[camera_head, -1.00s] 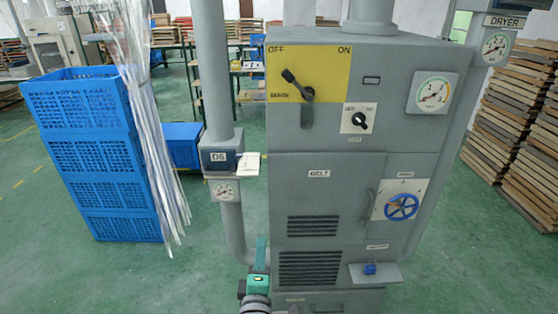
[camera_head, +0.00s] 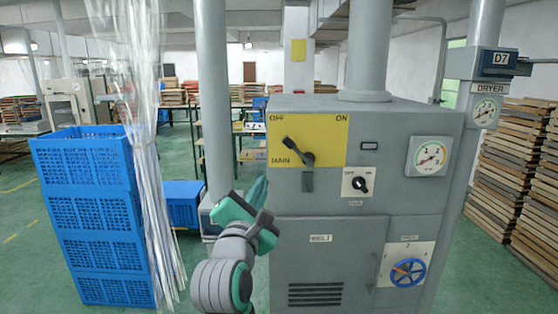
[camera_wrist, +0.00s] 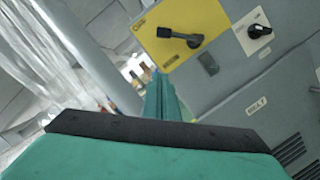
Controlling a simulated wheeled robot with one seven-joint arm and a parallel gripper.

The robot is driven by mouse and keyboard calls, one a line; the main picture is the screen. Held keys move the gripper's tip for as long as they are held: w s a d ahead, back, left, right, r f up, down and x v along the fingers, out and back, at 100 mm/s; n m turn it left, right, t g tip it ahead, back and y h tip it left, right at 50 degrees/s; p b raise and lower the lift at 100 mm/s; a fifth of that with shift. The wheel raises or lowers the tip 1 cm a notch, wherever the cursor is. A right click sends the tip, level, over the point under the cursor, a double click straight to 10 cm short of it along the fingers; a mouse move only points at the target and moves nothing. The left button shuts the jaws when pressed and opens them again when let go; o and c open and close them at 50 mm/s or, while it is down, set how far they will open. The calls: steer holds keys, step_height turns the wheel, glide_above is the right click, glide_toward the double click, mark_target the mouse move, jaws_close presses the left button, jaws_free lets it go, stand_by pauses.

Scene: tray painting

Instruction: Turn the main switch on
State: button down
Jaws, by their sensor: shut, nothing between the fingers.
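The main switch (camera_head: 308,160) is a dark lever on a yellow plate (camera_head: 330,140) on the grey cabinet's front. Its handle tilts up and to the left, toward the OFF label; ON is at the plate's upper right. The switch also shows in the wrist view (camera_wrist: 188,38). My gripper (camera_head: 260,189) is left of and below the switch, near the cabinet's left edge, apart from the lever. In the wrist view its teal fingers (camera_wrist: 160,97) are shut and empty, pointing toward the area left of the yellow plate.
A smaller rotary switch (camera_head: 360,185) sits right of and below the main switch. A blue handwheel (camera_head: 408,272) is lower right. Blue crates (camera_head: 90,220) and hanging clear strips (camera_head: 150,150) stand left. A vertical pipe (camera_head: 212,100) rises behind my arm.

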mark_target(297, 150)
steer(key=shift+w+d+r, duration=0.75)
steer(key=shift+w+r, duration=0.05)
steer(key=shift+w, duration=0.8)
steer(key=shift+w+d+r, duration=0.75)
steer(key=shift+w+d, duration=0.05)
steer(key=shift+w, duration=0.85)
steer(key=shift+w+d+r, duration=0.75)
steer(key=shift+w+r, duration=0.05)
steer(key=shift+w, duration=0.8)
steer(key=shift+d+r, duration=0.1)
steer(key=shift+d, duration=0.05)
